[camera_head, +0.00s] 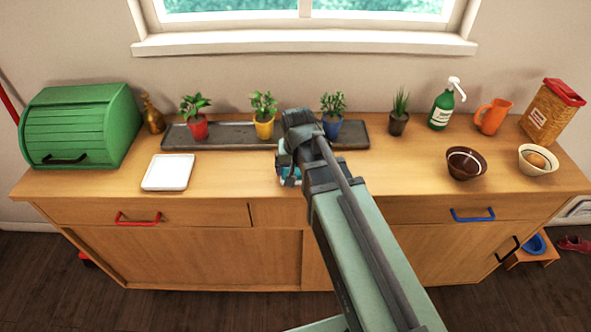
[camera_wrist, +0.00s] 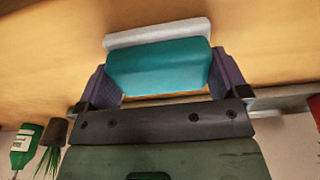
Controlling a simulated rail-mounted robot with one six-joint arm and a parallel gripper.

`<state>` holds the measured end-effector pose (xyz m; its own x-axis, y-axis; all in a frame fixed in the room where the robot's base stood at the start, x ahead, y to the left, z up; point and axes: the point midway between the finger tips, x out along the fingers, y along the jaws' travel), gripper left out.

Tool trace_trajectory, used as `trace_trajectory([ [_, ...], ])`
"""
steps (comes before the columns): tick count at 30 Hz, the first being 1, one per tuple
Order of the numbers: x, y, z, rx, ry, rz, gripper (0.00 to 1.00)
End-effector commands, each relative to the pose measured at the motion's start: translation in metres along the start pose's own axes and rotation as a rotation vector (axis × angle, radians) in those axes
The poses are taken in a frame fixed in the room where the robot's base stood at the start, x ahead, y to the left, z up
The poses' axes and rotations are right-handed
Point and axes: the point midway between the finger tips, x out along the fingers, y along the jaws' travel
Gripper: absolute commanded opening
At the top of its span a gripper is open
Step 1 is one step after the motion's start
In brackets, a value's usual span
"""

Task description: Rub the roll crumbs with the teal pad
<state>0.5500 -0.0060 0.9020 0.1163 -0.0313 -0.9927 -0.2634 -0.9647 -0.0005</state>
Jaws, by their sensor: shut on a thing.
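The teal pad (camera_wrist: 160,68) is a block with a pale grey layer along its far side in the wrist view. My gripper (camera_wrist: 164,80) is shut on it, with one purple-grey finger at each end. In the head view my gripper (camera_head: 283,163) is over the middle of the wooden counter, near its front edge, and a small part of the teal pad (camera_head: 292,175) shows below it. I cannot tell whether the pad touches the counter. No roll crumbs can be made out in either view; my arm and the pad hide part of the counter.
Potted plants stand on and beside a dark tray (camera_head: 235,142) behind my gripper. A white square dish (camera_head: 167,173) and green bread bin (camera_head: 85,127) are left. A brown bowl (camera_head: 466,164), cream bowl (camera_head: 527,168), green bottle (camera_head: 441,110) and orange jug (camera_head: 491,117) are right.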

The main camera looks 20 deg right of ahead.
Motion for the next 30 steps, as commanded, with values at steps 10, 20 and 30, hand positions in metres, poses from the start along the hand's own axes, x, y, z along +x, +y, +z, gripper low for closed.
trace_trajectory([
  [10,0.006,0.000,-0.028,0.000,0.001,0.000,0.74],
  [20,0.008,-0.001,-0.054,0.000,0.001,0.000,0.74],
  [30,0.009,0.004,-0.064,0.001,0.000,0.000,0.74],
])
